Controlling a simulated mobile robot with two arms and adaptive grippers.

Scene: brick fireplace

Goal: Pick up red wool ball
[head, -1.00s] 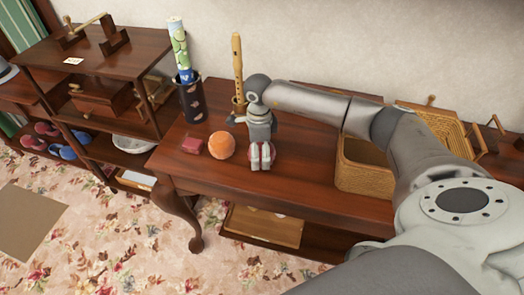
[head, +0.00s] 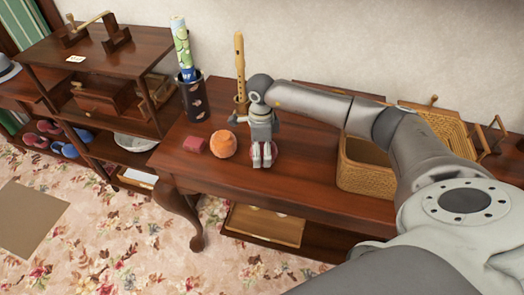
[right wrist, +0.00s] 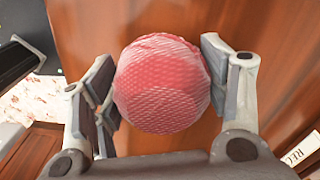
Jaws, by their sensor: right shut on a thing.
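The red wool ball (right wrist: 162,84) fills the middle of the right wrist view, with a finger pad at each side. My right gripper (right wrist: 164,86) is shut on it. In the head view my right gripper (head: 262,160) points down at the table top, and its fingers hide most of the ball. Only a little red shows around the fingers there. The ball is at or just above the wood; I cannot tell whether it touches. My left gripper is not in view.
A dark vase (head: 195,100) and a flute on a stand (head: 239,65) stand behind. A wicker basket (head: 365,178) is to the right on the wooden table (head: 300,185).

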